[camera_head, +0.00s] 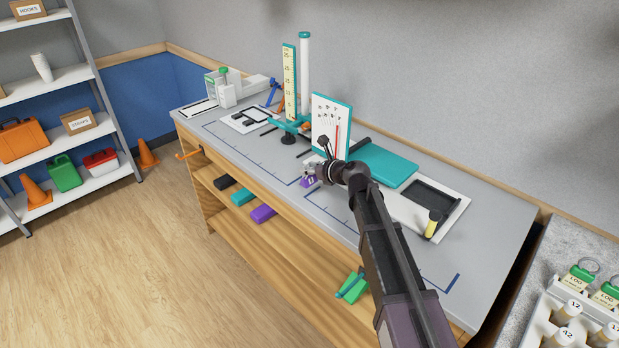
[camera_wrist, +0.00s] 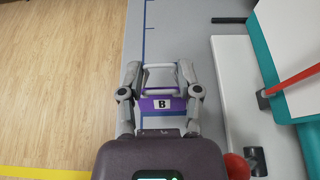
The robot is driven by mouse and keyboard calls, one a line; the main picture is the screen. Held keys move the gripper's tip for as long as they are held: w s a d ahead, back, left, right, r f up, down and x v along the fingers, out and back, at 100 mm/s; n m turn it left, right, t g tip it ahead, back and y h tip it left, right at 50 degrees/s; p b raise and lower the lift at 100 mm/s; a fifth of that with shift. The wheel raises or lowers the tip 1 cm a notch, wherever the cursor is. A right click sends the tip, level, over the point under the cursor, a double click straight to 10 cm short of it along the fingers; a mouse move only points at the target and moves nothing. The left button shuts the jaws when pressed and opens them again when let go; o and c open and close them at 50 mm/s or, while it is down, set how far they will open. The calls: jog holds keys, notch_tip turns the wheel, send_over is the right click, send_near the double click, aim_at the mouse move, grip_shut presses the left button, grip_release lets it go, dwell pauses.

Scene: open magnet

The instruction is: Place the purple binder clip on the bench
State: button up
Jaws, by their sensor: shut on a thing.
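In the head view the clip (camera_head: 309,182) shows small at my gripper (camera_head: 312,172), over the front part of the grey bench (camera_head: 328,206). I cannot tell whether the clip touches the bench top. In the wrist view the bench (camera_wrist: 190,20) lies beneath and to the right of the clip, with its front edge to the left.
A white chart board (camera_head: 331,125) with a teal edge stands just behind my gripper. A teal pad (camera_head: 382,163) and a white board with a dark tray (camera_head: 433,196) lie to the right. Blue lines mark the bench top. Bare bench lies left of my gripper.

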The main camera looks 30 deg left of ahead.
aim_at(312, 177)
jog(key=shift+f+b, duration=1.3)
jog(key=shift+f, duration=0.3)
jog(key=shift+f, duration=0.2)
jog(key=o, duration=1)
jog(key=shift+s, duration=0.1)
jog(key=shift+o, duration=0.2)
jog(key=shift+r, duration=0.2)
jog(key=shift+r, duration=0.1)
jog(key=p+v, duration=0.4)
jog(key=v, duration=0.8)
jog(key=shift+p, duration=0.35)
